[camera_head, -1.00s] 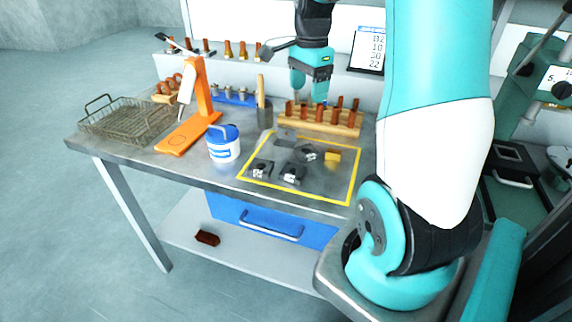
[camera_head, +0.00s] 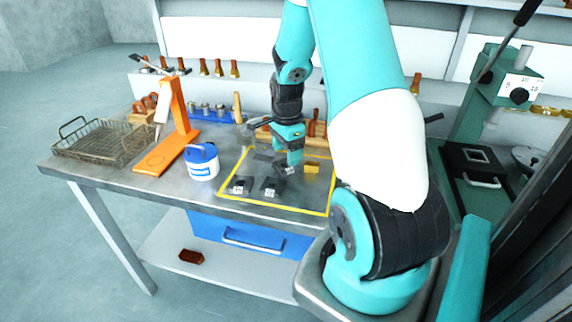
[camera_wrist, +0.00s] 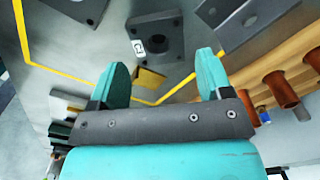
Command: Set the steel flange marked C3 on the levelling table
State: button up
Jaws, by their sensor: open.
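A dark grey steel flange (camera_wrist: 172,32) with a round hole and a white label (camera_wrist: 139,46) lies beyond my fingertips in the wrist view. The label seems to begin with C; its digit is hard to read. My gripper (camera_wrist: 162,66) is open and empty above the bench, its fingers apart and short of this flange. In the head view my gripper (camera_head: 294,158) hangs over the yellow-outlined area, partly covering a flange (camera_head: 286,170). Two more labelled flanges (camera_head: 241,186) (camera_head: 271,187) lie at the front left of that area. I cannot tell which thing is the levelling table.
A yellow block (camera_head: 312,168) lies beside the flanges. A wooden rack of pegs (camera_wrist: 285,88) stands close on the right in the wrist view. A white-blue tub (camera_head: 202,165), orange stand (camera_head: 176,135) and wire basket (camera_head: 98,145) are at left. A green machine (camera_head: 490,105) stands at right.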

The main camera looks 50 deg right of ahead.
aim_at(286, 166)
notch_tip(286, 166, down, 4)
jog(key=shift+r, duration=0.15)
jog(key=shift+w, duration=0.1)
jog(key=c, duration=1)
jog(key=shift+r, duration=0.15)
